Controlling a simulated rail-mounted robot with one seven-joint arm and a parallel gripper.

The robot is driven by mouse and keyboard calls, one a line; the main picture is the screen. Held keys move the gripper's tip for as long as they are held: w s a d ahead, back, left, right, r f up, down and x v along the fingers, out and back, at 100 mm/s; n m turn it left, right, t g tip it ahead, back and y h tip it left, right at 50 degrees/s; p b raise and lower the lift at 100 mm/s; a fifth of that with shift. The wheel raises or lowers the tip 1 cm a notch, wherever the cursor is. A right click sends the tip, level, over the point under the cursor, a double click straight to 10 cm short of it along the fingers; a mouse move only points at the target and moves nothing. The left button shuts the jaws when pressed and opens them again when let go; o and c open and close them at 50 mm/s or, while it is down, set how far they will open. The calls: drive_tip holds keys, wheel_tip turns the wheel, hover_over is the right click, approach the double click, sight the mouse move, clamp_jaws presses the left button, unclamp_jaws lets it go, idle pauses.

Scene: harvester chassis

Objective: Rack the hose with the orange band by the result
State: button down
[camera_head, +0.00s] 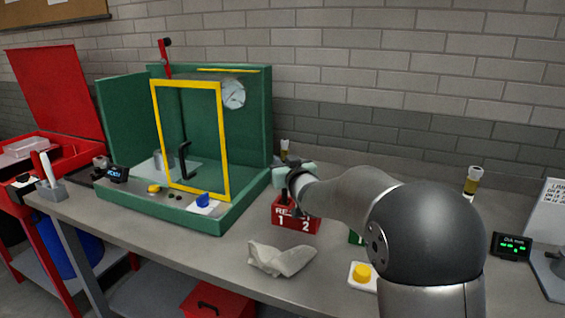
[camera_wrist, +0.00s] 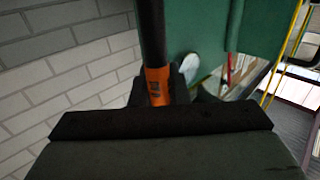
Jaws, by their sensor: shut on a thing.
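My gripper (camera_head: 292,188) is shut on a black hose (camera_wrist: 152,35) with an orange band (camera_wrist: 158,82). In the wrist view the band sits at the jaws and the hose runs up out of the frame. In the head view the gripper is over the back of a red rack (camera_head: 296,224) marked 1 and 2, whose top lettering is partly covered by my arm. A green rack (camera_head: 354,237) is mostly hidden behind my arm. I cannot tell whether the hose touches the red rack.
A green test cabinet (camera_head: 245,125) with a yellow-framed door (camera_head: 222,130) stands left of my gripper. A crumpled cloth (camera_head: 280,260), a yellow button (camera_head: 362,273) and a small display (camera_head: 511,246) are on the bench. A vial (camera_head: 472,183) stands at the back right.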

idle(0.4)
drive_tip(key=c, duration=1.3)
unclamp_jaws()
drive_tip(key=b+v, duration=0.2)
drive_tip(key=v, duration=1.5)
drive_tip(key=shift+s, duration=0.25)
